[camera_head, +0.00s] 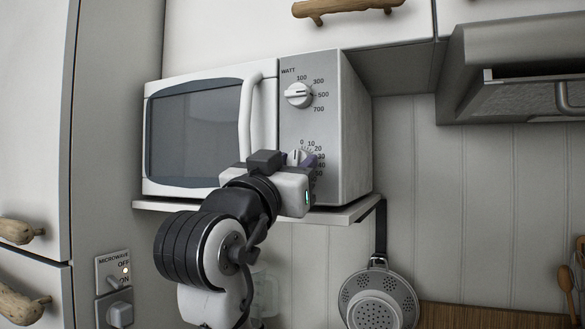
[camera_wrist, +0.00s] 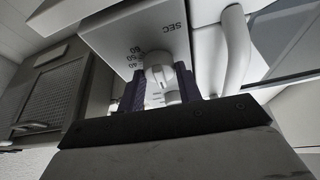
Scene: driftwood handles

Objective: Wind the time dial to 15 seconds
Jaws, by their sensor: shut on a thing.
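The white time dial (camera_head: 294,156) sits low on the grey control panel of the microwave (camera_head: 357,120). Numbers 0, 10, 20 and 30 show around its top and right, partly covered by my gripper (camera_head: 304,161). In the wrist view the round dial (camera_wrist: 158,76) lies between the dark fingers of my gripper (camera_wrist: 160,88), near the printed 60, 50, 40 and SEC. The jaws are shut on the dial. I cannot tell exactly which number it points to.
The watt dial (camera_head: 298,95) is just above. The microwave's door handle (camera_head: 247,115) stands out left of the panel. The shelf (camera_head: 345,213) edge runs below, with a colander (camera_head: 378,300) hanging under it. A microwave power switch (camera_head: 114,283) is at lower left.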

